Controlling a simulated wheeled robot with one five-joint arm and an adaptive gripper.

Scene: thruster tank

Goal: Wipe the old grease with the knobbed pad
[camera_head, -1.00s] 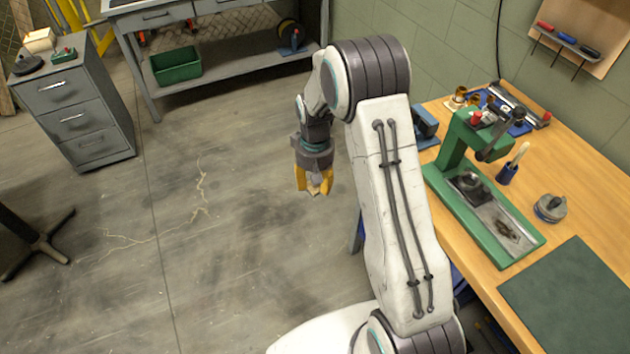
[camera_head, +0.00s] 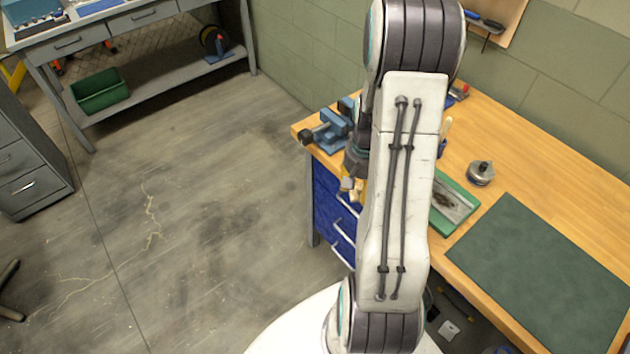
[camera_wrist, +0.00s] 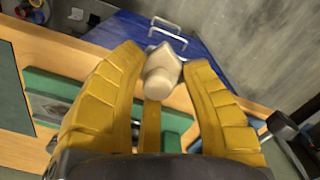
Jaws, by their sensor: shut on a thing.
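My gripper (camera_wrist: 163,58) has yellow fingers and is shut on the knobbed pad (camera_wrist: 160,82), a pale beige piece with a rounded knob between the fingers in the wrist view. In the head view the pad (camera_head: 353,188) shows at the left edge of my arm, by the bench's near side; most of the gripper is hidden behind the arm. The old grease (camera_head: 443,199) is a dark brown smear on the metal plate of the green press base (camera_head: 461,213). The pad is apart from the grease. My arm hides most of the press.
The wooden bench (camera_head: 545,150) carries a dark green mat (camera_head: 540,270), a round grey metal part (camera_head: 481,173) and a blue vise (camera_head: 328,130) at its left corner. Blue drawers (camera_head: 335,215) lie under it. The floor at left is open.

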